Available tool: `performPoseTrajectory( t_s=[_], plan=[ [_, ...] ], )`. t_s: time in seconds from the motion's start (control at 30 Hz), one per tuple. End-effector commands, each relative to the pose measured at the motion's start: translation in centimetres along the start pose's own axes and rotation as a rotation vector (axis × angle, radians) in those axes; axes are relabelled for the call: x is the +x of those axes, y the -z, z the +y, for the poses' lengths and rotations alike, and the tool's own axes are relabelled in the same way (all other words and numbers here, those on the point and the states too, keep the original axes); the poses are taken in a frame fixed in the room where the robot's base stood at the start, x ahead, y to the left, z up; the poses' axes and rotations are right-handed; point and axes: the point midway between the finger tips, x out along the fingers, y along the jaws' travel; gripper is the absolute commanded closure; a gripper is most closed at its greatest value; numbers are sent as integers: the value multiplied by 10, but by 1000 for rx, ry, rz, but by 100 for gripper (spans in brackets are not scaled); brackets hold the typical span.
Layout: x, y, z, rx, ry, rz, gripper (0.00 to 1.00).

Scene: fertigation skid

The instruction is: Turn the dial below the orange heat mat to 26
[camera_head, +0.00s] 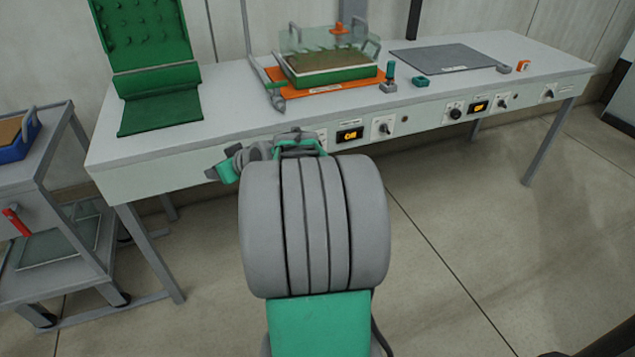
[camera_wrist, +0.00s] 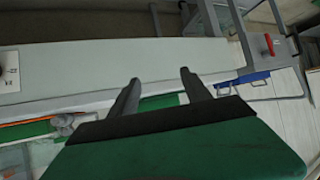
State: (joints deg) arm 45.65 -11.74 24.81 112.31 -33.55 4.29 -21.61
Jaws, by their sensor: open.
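The orange heat mat (camera_head: 276,80) lies on the bench under a green-rimmed tray. Its edge also shows at the left of the wrist view (camera_wrist: 35,120). On the bench front below it are a lit display (camera_head: 350,134) and a small switch plate (camera_head: 384,128). Left of the display, a pale plate (camera_head: 322,136) is mostly hidden behind my arm, and its dial cannot be made out. A white marked plate (camera_wrist: 9,74) shows at the left edge of the wrist view. My gripper (camera_wrist: 160,76) is open and empty, in front of the bench front, left of these controls.
A second dial (camera_head: 455,112), display (camera_head: 479,106) and switch (camera_head: 503,102) sit farther right below a grey mat (camera_head: 440,58). A green seedling panel (camera_head: 160,112) stands at the bench's left. A cart (camera_head: 52,165) stands left of the bench. Floor to the right is clear.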

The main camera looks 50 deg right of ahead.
Motion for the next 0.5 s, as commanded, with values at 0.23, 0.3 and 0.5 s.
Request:
performPoseTrajectory(
  t_s=[0.23,0.3,0.5],
  plan=[
    [13,-116,222,97,-304,428,44],
    [-5,-133,256,108,-373,501,44],
    [-22,-139,289,115,-441,570,44]
  ],
)
